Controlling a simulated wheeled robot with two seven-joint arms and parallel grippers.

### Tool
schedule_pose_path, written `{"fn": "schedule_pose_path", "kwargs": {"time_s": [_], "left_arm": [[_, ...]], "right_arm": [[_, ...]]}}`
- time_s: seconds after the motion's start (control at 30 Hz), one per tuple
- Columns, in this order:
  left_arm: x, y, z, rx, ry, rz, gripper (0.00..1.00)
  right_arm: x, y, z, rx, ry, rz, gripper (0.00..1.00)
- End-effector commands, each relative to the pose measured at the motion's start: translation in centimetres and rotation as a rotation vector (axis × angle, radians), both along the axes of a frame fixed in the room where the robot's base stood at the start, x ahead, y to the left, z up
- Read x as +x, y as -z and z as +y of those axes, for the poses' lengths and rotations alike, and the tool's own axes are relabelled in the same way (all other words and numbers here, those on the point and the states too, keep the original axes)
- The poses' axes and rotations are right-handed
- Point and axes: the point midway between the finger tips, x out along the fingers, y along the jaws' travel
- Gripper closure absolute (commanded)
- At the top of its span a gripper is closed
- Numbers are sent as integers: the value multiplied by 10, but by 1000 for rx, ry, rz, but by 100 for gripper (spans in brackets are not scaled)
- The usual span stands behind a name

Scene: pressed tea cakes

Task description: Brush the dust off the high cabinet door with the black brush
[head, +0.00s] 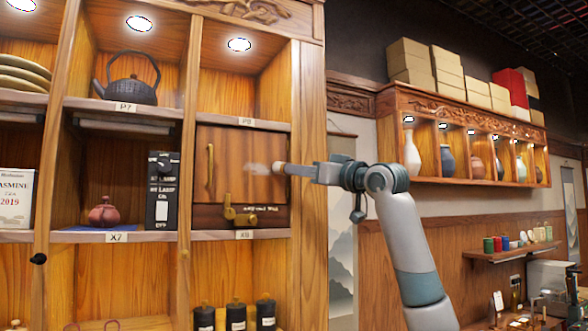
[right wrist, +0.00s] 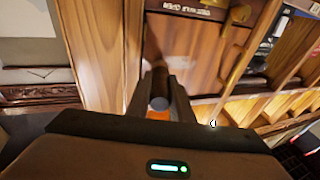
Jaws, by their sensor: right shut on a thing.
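The high cabinet door (head: 232,160) is brown wood with an upright brass handle (head: 210,166); it looks shut. A pale dust smudge (head: 256,168) shows on its right part. My right gripper (head: 290,169) is in front of the door's right edge, level with the smudge. In the right wrist view its fingers are shut on the brush (right wrist: 160,102), whose dark round end faces the camera. The brush points toward the door; its tip is mostly hidden, so I cannot tell whether it touches. My left gripper is not in view.
A brass latch (head: 240,215) sticks out at the door's bottom. A black teapot (head: 128,80), a small clay pot (head: 104,212) and a black box (head: 162,190) stand on shelves to the left. Black canisters (head: 236,315) stand below. A wall shelf with vases (head: 448,160) is at right.

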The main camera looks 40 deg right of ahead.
Motion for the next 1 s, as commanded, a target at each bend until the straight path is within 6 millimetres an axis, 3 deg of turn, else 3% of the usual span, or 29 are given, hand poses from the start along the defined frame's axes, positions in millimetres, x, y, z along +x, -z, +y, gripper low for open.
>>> {"fn": "schedule_pose_path", "kwargs": {"time_s": [0.73,1.0], "left_arm": [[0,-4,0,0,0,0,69],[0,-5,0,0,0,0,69]], "right_arm": [[-2,1,-5,0,2,1,100],[0,0,5,-1,-1,0,100]]}}
